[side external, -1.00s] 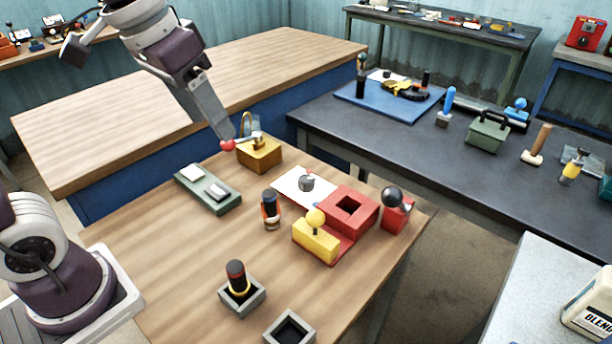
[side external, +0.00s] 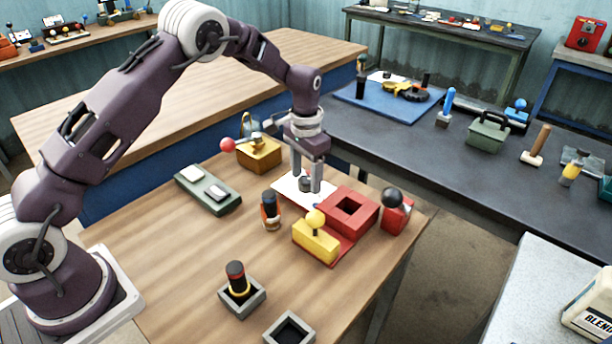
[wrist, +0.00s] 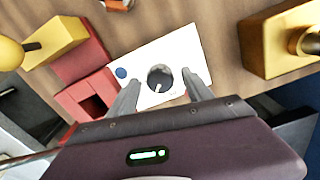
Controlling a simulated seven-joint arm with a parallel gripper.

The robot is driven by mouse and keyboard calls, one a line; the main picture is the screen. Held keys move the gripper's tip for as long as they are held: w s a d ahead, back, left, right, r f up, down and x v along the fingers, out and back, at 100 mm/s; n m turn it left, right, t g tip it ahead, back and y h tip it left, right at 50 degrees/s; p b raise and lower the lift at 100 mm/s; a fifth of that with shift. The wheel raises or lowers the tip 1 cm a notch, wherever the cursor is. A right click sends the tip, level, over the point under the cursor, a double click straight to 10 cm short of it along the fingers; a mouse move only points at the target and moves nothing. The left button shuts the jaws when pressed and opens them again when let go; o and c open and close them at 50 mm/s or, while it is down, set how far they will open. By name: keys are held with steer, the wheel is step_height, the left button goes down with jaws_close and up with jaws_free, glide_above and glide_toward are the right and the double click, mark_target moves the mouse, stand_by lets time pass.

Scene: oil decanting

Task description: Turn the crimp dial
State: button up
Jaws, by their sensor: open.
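The crimp dial is a small dark grey knob (wrist: 160,77) with a pale pointer line, set on a white plate (wrist: 185,47). In the side view the knob (side external: 305,183) stands on the same white plate (side external: 285,188), partly hidden by my fingers. My gripper (side external: 308,186) points straight down over the plate. In the wrist view its two fingers (wrist: 162,90) are apart, one on each side of the knob, with a gap to it on both sides. A blue round spot (wrist: 121,72) lies on the plate beside the knob.
A red block with a square hole (side external: 365,205), a yellow block with a ball knob (side external: 316,243) and a red block with a black ball (side external: 395,215) stand close by. A brass-coloured box with a red-ended lever (side external: 260,157) is behind. The table's front left is mostly clear.

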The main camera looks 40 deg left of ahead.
steer(key=shift+f, duration=0.15)
jaws_close()
steer(key=shift+n, duration=0.4)
steer(key=n, duration=0.3)
steer(key=shift+n, duration=2.7)
jaws_free()
